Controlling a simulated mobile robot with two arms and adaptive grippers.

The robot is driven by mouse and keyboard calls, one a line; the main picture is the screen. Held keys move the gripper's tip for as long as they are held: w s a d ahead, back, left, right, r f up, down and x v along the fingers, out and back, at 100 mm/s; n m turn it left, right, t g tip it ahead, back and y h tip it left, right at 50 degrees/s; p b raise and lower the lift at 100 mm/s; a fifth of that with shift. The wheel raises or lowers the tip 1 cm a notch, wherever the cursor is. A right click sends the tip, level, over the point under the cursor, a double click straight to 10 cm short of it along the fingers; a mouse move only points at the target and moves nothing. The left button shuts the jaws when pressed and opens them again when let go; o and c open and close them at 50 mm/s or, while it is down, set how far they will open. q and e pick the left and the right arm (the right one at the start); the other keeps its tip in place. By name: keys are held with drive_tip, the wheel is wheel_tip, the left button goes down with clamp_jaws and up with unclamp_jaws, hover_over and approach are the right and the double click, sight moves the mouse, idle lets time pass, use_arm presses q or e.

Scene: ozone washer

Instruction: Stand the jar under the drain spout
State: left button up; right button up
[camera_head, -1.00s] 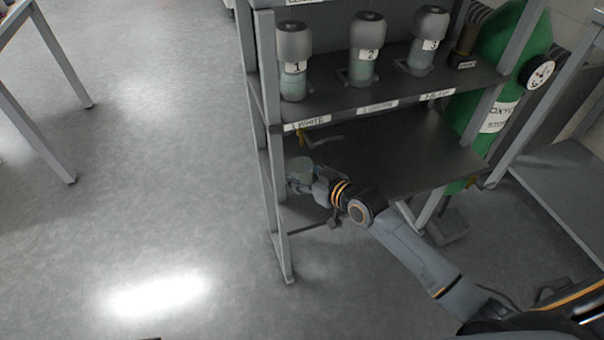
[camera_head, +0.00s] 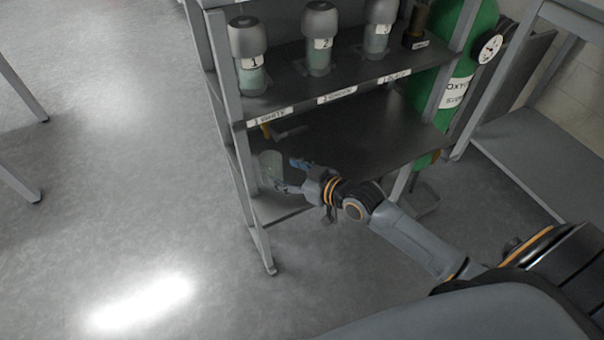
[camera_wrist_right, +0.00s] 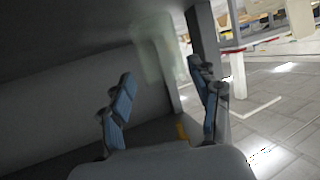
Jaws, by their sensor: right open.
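The jar (camera_head: 270,166) is clear, faintly green glass. It stands upright at the left end of the shelf below the numbered washers, under a small yellow fitting (camera_head: 265,130) that may belong to the drain spout; the spout itself is not clear. My right gripper (camera_head: 287,176) is open just right of the jar, at about its height. In the right wrist view the jar (camera_wrist_right: 160,60) is a faint see-through shape beyond the spread blue-padded fingers (camera_wrist_right: 163,76). I cannot tell whether a finger touches it. My left gripper is not in view.
Washer bottles 1 (camera_head: 250,60), 2 (camera_head: 319,45) and 3 (camera_head: 377,35) stand on the upper shelf (camera_head: 345,75). A post (camera_head: 232,130) runs close left of the jar. A green oxygen cylinder (camera_head: 470,60) stands at the right.

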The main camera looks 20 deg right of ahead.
drive_tip(key=v, duration=0.5)
drive_tip(key=shift+s+d+r+p, duration=0.15)
drive_tip(key=shift+s+p, duration=0.1)
drive_tip(key=shift+p, duration=0.15)
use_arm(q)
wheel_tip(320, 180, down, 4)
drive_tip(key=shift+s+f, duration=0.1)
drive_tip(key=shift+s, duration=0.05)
